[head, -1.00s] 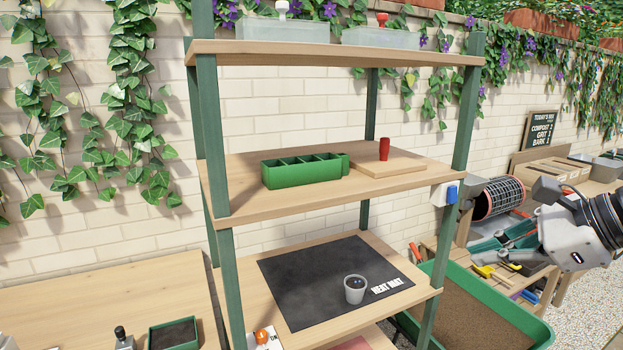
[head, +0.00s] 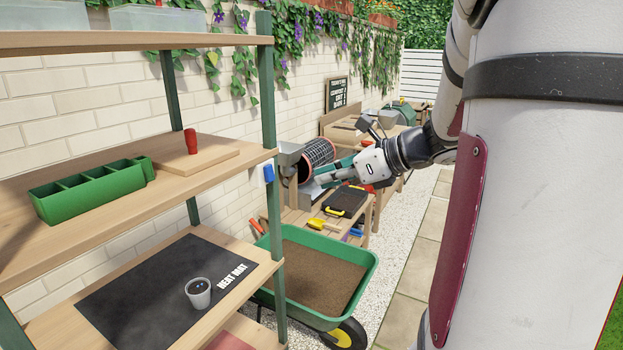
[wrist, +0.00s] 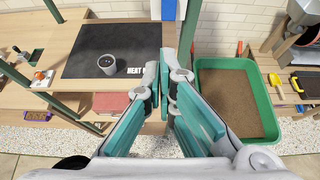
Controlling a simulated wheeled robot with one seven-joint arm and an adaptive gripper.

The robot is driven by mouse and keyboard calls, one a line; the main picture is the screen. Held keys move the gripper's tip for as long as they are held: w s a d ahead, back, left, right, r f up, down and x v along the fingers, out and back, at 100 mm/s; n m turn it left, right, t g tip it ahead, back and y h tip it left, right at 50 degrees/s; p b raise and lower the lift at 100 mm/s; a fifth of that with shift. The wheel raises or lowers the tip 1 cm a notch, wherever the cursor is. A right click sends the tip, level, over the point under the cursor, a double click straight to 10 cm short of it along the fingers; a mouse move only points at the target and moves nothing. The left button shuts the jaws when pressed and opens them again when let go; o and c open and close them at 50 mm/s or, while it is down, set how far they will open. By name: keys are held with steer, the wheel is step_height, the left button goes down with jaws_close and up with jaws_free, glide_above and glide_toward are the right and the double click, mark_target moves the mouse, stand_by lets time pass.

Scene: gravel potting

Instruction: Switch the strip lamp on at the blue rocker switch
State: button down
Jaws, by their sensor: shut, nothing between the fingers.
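The blue rocker switch (head: 268,173) sits in a pale housing on the front right post of the green shelf rack, at middle-shelf height. In the wrist view a blue piece (wrist: 169,9), apparently the switch, shows at the top edge, above my fingertips. My gripper (head: 312,187) is right of the switch in the head view, pointing left toward the rack and apart from the switch. In the wrist view my gripper (wrist: 166,75) has its teal fingers shut and empty. The lamp cannot be made out.
The rack's lower shelf holds a black heat mat (head: 130,290) with a small pot (head: 199,294). The middle shelf carries a green divided tray (head: 90,190) and a red-handled tool (head: 190,141). A green wheelbarrow (head: 365,285) of soil stands right of the rack, below my gripper.

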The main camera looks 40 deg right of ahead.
mark_target(269, 173)
steer(key=r+x, duration=0.1)
steer(key=x, duration=1.1)
steer(key=shift+w, duration=0.25)
steer(key=shift+a, duration=0.1)
steer(key=shift+w+f, duration=0.1)
steer(key=b, duration=0.1)
steer(key=t+b, duration=0.1)
steer(key=shift+w+a+f+y+b, duration=0.2)
steer(key=shift+w+y+b, duration=0.1)
steer(key=shift+w+b, duration=0.1)
steer(key=shift+r, duration=0.1)
